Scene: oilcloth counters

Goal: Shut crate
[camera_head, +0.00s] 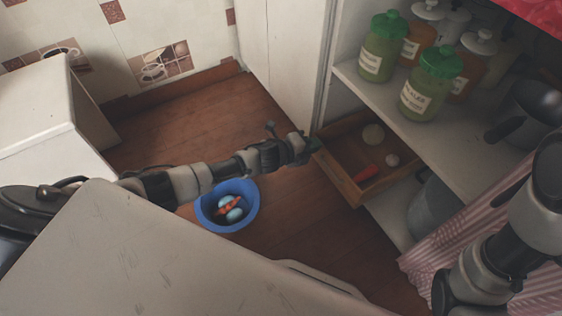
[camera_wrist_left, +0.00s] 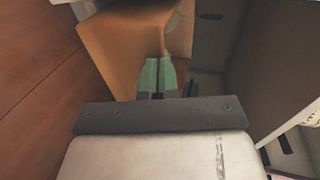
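The crate (camera_head: 346,184) is a shallow wooden open-topped box, pulled partly out of the lower compartment of the cabinet. My left gripper (camera_head: 314,144) is at the crate's left outer corner. In the left wrist view, its green fingertips (camera_wrist_left: 158,76) are close together, with the crate's orange-brown wood (camera_wrist_left: 118,48) right in front of them. I see nothing between the fingertips, and whether they touch the wood I cannot tell. My right arm shows at the right; its gripper is out of sight.
A blue bowl (camera_head: 208,216) with blue and orange items stands on the wooden floor below my left arm. Green-lidded jars (camera_head: 383,50) stand on the shelf (camera_head: 452,139) above the crate. A grey bucket (camera_head: 432,207) and pink striped cloth (camera_head: 440,256) are right of it.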

